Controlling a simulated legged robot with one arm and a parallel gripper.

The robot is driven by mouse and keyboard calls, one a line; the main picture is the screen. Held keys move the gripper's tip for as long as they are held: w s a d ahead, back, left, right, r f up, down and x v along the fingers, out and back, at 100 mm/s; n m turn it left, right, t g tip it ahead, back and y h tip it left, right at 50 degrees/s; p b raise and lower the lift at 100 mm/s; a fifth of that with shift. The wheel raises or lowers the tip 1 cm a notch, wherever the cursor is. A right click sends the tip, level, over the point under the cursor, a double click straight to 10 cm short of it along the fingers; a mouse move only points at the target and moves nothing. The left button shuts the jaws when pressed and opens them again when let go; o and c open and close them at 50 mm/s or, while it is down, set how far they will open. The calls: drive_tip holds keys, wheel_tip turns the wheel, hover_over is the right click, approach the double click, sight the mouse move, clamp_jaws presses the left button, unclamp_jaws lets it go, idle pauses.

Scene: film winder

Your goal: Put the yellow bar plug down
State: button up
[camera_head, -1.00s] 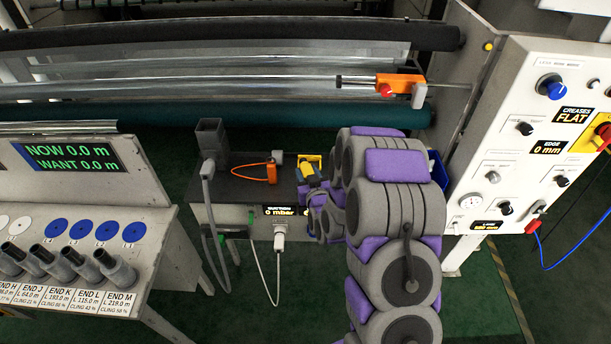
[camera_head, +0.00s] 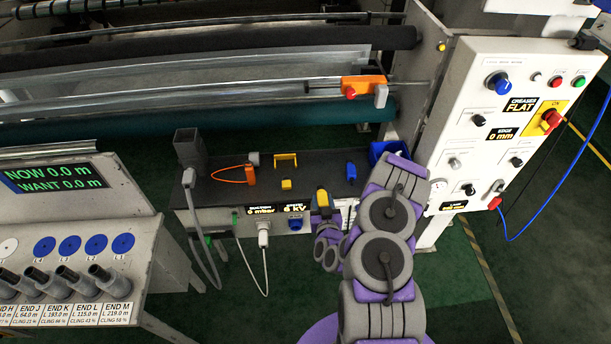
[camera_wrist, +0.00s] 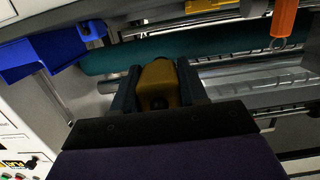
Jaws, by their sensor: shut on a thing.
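The yellow bar plug (camera_wrist: 158,84) is between the two dark fingers of my gripper (camera_wrist: 158,90) in the wrist view, and the gripper is shut on it. In the head view the yellow plug (camera_head: 322,199) shows at the end of my arm, in front of the dark-topped bench (camera_head: 225,192), near its front edge. My gripper (camera_head: 321,208) there is small and partly hidden. I cannot tell from the head view how far the plug is from the bench front. A yellow bracket (camera_head: 286,160) and a small yellow block (camera_head: 286,184) are on the bench top.
A blue plug (camera_head: 351,171) and a blue bin (camera_head: 388,152) are at the bench's right. A grey block (camera_head: 190,149) and an orange loop (camera_head: 249,175) are at its left. A white plug (camera_head: 264,226) and a blue socket (camera_head: 295,223) are on the bench front. The control panel (camera_head: 480,130) stands at right.

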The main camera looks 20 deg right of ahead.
drive_tip(key=b+x, duration=0.3)
drive_tip(key=shift+s+f, duration=0.15)
drive_tip(key=shift+f, duration=0.05)
drive_tip(key=b+x, duration=0.2)
drive_tip(key=b, duration=0.2)
drive_tip(key=shift+d+r, duration=0.1)
drive_tip(key=shift+d, duration=0.1)
drive_tip(key=b, duration=0.4)
hover_over(321, 181)
drive_tip(key=shift+f, duration=0.3)
drive_tip(key=shift+w+f+b, duration=0.2)
drive_tip(key=shift+f+b, duration=0.4)
drive_tip(key=shift+f, duration=1.1)
drive_tip(key=shift+f, duration=0.45)
drive_tip(key=shift+f, duration=0.15)
drive_tip(key=o, duration=1.2)
drive_tip(key=shift+s+a+f, duration=0.1)
drive_tip(key=shift+s, duration=0.05)
drive_tip(key=shift+c, duration=0.2)
